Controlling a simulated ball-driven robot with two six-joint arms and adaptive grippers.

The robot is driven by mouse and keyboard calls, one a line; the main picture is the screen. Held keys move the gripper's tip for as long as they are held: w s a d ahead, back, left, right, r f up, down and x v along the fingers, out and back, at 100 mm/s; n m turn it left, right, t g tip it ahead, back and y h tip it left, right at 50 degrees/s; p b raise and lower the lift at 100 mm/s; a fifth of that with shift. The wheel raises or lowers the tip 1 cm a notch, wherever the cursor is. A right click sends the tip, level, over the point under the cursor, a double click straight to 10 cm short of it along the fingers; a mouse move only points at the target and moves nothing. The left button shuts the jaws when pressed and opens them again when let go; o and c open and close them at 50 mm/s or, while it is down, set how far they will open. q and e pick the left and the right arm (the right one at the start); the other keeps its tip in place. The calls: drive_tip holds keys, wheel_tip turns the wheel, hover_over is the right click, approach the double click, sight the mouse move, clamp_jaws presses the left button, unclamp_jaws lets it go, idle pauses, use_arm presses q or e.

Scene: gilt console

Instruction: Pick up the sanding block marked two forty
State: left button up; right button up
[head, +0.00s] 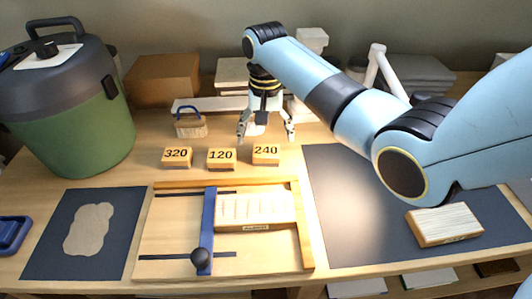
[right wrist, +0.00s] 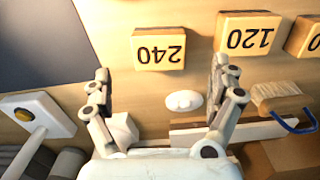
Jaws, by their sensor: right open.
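The sanding block marked 240 (head: 265,154) is a small wooden block on the table, at the right end of a row of three. In the right wrist view it (right wrist: 158,49) lies beyond the fingertips, upside down in the picture. My right gripper (head: 266,135) is open and empty, just behind and above the 240 block; its fingers also show in the right wrist view (right wrist: 160,68). Nothing is between the fingers. The 120 block (head: 221,160) and the 320 block (head: 177,157) stand to the left. My left gripper is not in view.
A wooden jig (head: 165,230) with a blue bar lies in front of the blocks. Dark mats (head: 335,200) lie on both sides. A green canister (head: 75,125) stands at left. A blue-handled brush (head: 190,125) is behind the blocks. A wooden block (head: 443,224) lies on the right mat.

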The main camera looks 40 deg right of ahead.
sight(266, 150)
drive_tip(key=shift+f, duration=0.35)
drive_tip(key=f, duration=0.4)
drive_tip(key=shift+s+f, duration=0.2)
drive_tip(key=shift+f, duration=0.35)
drive_tip(key=c, duration=0.6)
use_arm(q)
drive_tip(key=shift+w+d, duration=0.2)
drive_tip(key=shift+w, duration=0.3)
use_arm(e)
drive_tip(key=c, duration=0.7)
